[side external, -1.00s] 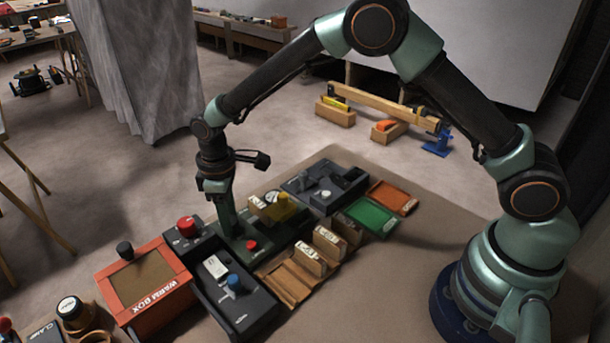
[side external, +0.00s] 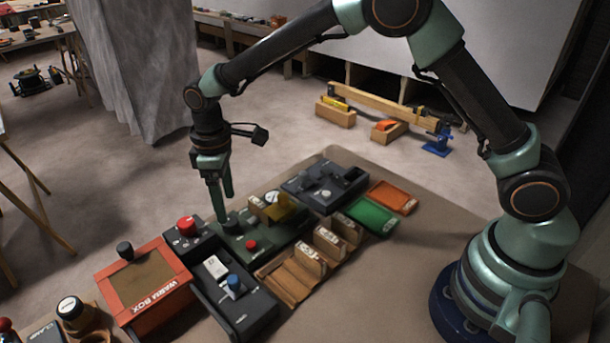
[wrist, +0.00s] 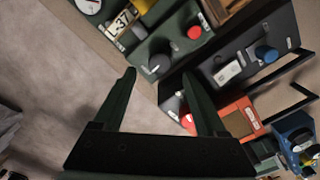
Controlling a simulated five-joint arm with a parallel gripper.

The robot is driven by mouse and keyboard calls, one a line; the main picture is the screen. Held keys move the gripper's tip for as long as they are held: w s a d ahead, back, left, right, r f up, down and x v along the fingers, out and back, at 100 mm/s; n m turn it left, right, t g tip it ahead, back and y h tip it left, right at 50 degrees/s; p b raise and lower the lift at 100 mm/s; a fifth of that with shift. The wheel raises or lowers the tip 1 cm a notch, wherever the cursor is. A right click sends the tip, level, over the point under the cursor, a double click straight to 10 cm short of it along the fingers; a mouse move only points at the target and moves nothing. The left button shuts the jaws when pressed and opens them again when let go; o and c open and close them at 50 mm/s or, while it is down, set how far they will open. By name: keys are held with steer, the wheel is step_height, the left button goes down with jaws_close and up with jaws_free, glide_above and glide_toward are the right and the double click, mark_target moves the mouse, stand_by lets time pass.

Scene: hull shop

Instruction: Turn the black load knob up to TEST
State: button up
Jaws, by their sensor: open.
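The black load knob (side external: 233,222) stands on the dark green panel (side external: 232,241), beside its red button (side external: 252,245). In the wrist view the knob (wrist: 157,64) shows as a dark round cap between the fingertip lines, with a small light mark on it. I cannot read its scale or tell where TEST lies. My gripper (side external: 226,205) is open and empty, pointing down above the knob and apart from it. In the wrist view both fingers of my gripper (wrist: 160,73) are spread.
The red emergency-style button (side external: 187,226), orange WARM BOX (side external: 148,288) and dark box with a blue knob (side external: 235,284) lie nearby. Open bench lies at front right.

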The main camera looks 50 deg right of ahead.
mark_target(229, 217)
step_height(229, 217, up, 7)
stand_by(0.3)
steer(key=shift+n, duration=0.5)
step_height(229, 217, down, 12)
steer(key=shift+f, duration=0.15)
stand_by(0.4)
jaws_close()
